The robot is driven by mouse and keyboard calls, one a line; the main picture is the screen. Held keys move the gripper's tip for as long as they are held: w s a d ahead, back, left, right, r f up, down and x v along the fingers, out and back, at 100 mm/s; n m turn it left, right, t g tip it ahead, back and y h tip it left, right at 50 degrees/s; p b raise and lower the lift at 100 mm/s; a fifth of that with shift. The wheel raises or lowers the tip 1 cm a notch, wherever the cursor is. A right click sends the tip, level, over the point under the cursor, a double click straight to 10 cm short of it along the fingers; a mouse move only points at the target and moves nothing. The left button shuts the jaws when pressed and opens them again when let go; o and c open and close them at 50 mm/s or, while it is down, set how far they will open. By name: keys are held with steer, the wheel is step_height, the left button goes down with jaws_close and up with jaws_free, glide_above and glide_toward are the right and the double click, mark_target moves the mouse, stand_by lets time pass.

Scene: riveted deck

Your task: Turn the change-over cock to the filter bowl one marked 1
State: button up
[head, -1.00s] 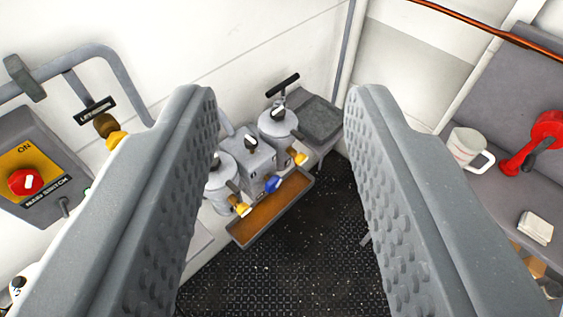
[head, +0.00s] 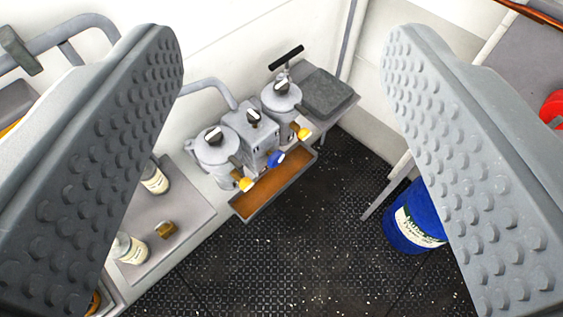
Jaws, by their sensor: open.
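The twin filter unit stands against the white wall near the middle of the head view. It has a near filter bowl (head: 214,152) and a far filter bowl (head: 281,97), each round and grey with a dark-and-white knob on top. Between them is a grey block (head: 252,137) with a small black-and-white handle (head: 254,117) on top, seemingly the change-over cock. A blue knob (head: 275,159) is on the block's front. Any number marks are too small to read. My gripper (head: 285,45) is open and empty, its two ridged jaws wide apart on either side of the unit and nearer the camera.
A brown-bottomed drip tray (head: 274,190) lies below the unit. Yellow knobs (head: 245,184) stick out over it. Small labelled bottles (head: 128,247) stand on a grey shelf at left. A blue drum (head: 412,222) stands at right. The dark floor (head: 310,230) between is clear.

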steer(key=shift+o, duration=1.2)
steer(key=shift+w+d, duration=0.1)
steer(key=shift+w, duration=0.05)
steer(key=w+d+f+h+b, duration=0.1)
steer(key=w+d+f, duration=0.2)
steer(key=w, duration=0.2)
steer(key=w+d+f+t+h, duration=0.1)
steer(key=w+d+f, duration=0.15)
steer(key=w, duration=0.25)
steer(key=w+d+f+h+b, duration=0.1)
steer(key=w+d+f, duration=0.15)
steer(key=w, duration=0.35)
steer(key=w+d+f+n+t+y+b, duration=0.1)
steer(key=w+d+f+n, duration=0.15)
steer(key=w+f, duration=0.4)
steer(key=w+d+f+n+t+y+b, duration=0.1)
steer(key=w+d+f, duration=0.2)
steer(key=w+f, duration=0.3)
steer(key=n+g+y+b, duration=0.3)
steer(key=g+y, duration=0.3)
steer(key=y, duration=0.8)
glide_toward(280, 162)
steer(key=x, duration=1.1)
steer(key=shift+b, duration=0.4)
